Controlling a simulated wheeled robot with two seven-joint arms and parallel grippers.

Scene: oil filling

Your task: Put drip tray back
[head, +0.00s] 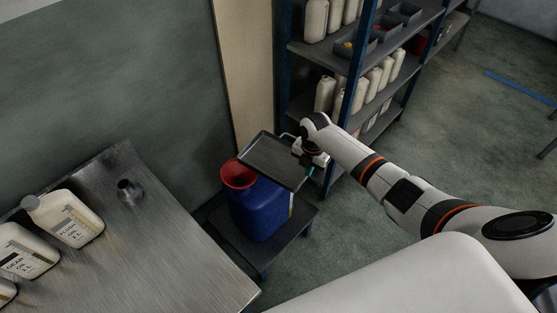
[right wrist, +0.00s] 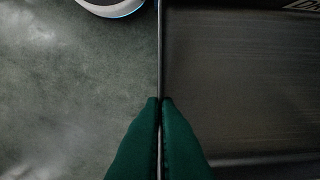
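The drip tray (head: 277,158) is a flat dark rectangular tray. In the head view it is held above and partly over the blue container with the red funnel-like opening. My right gripper (head: 306,160) is at the tray's right edge. In the right wrist view the green fingertips (right wrist: 160,100) are shut on the thin tray edge, and the tray's dark surface (right wrist: 240,90) fills the right half. My left gripper is not in view.
The blue container (head: 258,207) with a red opening (head: 238,174) stands on a low dark stand (head: 292,228). A shelf rack (head: 360,110) with white bottles stands behind. A metal table (head: 150,230) at left bears labelled bottles (head: 70,218) and a small dark funnel-like part (head: 130,191).

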